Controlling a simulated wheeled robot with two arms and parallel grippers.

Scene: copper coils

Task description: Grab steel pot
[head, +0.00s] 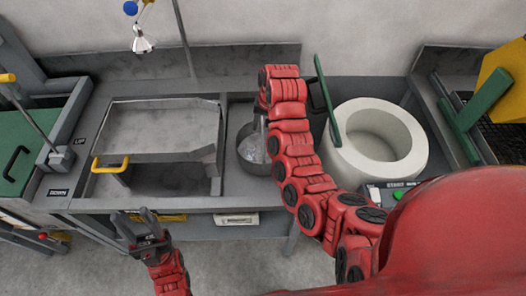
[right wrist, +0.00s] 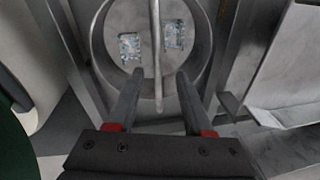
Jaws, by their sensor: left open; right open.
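The steel pot (head: 246,155) stands in a bay of the grey bench, partly hidden behind my right arm. In the right wrist view the pot (right wrist: 101,50) is round and open, with a thin bar handle (right wrist: 156,45) across its mouth and shiny pieces inside. My right gripper (right wrist: 156,88) is open and empty, with a finger on either side of the bar's line at the pot's near rim; contact cannot be told. In the head view my arm hides most of this gripper. My left gripper (head: 135,222) is open and empty in front of the bench, far from the pot.
A metal tray (head: 160,128) with a yellow handle (head: 110,164) is left of the pot. A white cylindrical furnace (head: 412,150) with a green lever (head: 327,100) is at right. A silver nozzle (head: 142,40) hangs above the bench. Bay walls stand close around the pot.

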